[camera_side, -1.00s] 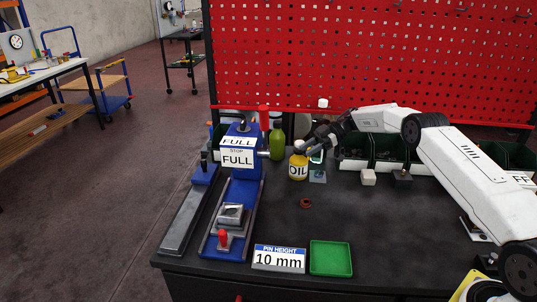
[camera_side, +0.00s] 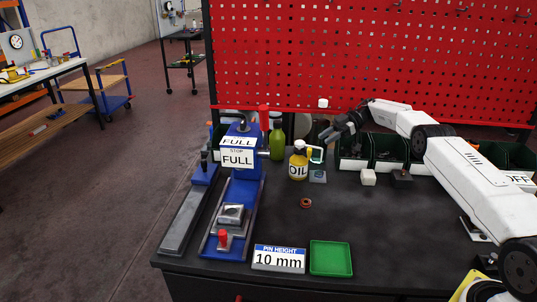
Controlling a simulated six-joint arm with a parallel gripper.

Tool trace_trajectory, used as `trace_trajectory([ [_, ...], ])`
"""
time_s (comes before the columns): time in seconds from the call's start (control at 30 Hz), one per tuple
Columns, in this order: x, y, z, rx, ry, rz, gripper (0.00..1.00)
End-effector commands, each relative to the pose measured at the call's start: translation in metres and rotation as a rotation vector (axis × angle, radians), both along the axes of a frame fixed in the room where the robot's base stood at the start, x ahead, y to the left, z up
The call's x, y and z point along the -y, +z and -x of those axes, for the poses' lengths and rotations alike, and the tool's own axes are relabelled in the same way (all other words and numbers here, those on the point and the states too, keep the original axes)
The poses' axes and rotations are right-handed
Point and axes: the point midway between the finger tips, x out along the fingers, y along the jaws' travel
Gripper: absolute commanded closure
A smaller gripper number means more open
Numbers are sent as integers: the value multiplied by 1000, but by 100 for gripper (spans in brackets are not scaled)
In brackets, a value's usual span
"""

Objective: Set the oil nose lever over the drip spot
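A yellow can labelled OIL (camera_side: 298,170) stands upright on the dark table, right of the blue press. Its pale nose lever (camera_side: 302,147) is on top and appears to reach toward the right. A small grey block with a light top (camera_side: 318,175) stands close to the can's right; I cannot tell whether it marks the drip spot. My gripper (camera_side: 328,136) is above and right of the can, apart from its lever. Its dark fingers are small and seen against dark things, so their opening is unclear. Nothing visibly hangs from them.
The blue press (camera_side: 240,190) with a FULL sign fills the left. Dark bins (camera_side: 389,151) line the back right.

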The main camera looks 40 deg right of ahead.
Motion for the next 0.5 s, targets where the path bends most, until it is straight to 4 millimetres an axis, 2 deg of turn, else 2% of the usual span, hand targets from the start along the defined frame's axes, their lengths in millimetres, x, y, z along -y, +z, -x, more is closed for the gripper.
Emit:
trace_trajectory([
  [0.5, 6, 3, 2, 1, 0, 0, 63],
])
